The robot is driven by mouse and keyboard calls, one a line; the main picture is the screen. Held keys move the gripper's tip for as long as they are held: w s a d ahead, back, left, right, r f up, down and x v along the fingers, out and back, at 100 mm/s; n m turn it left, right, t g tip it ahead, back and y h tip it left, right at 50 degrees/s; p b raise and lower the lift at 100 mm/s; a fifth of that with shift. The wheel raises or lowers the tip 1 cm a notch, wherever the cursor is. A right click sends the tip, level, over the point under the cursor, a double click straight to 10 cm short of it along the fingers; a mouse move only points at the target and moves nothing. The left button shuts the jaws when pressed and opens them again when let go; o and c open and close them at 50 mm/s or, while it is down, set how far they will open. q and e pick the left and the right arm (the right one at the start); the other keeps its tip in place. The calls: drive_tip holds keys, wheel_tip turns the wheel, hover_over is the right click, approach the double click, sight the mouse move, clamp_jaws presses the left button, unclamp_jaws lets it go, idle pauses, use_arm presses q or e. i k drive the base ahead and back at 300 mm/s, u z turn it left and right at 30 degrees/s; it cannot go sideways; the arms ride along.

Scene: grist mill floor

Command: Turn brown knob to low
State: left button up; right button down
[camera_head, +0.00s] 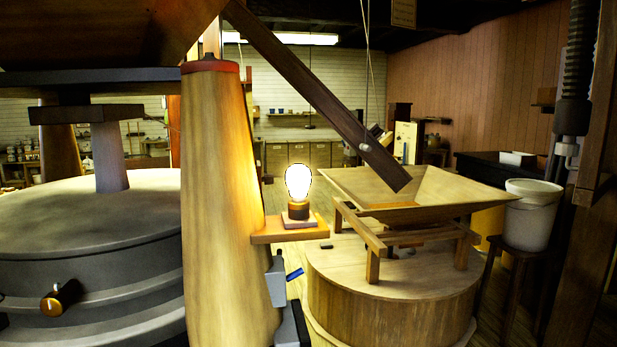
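A dark brown knob (66,293) with a brassy, shiny end sticks out of the side of the round grey casing (130,283) at the lower left. It is the only knob I can make out. Its setting marks are too small to read, so I cannot tell which setting it points to. Neither of my grippers shows in the head view, and nothing is seen touching the knob.
A thick wooden post (222,200) stands right of the casing, with a lit bulb (298,183) on a small shelf and grey boxes (277,281) low on its side. A wooden hopper (450,190) sits over a round wooden tub (390,295). A white bucket (530,215) stands at right.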

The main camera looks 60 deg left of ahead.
sight(268, 179)
drive_tip(key=i, duration=2.05)
drive_tip(key=u, duration=2.65)
drive_tip(key=k, duration=0.8)
drive_tip(key=u, duration=0.25)
drive_tip(key=i, duration=0.65)
drive_tip(key=z, duration=0.05)
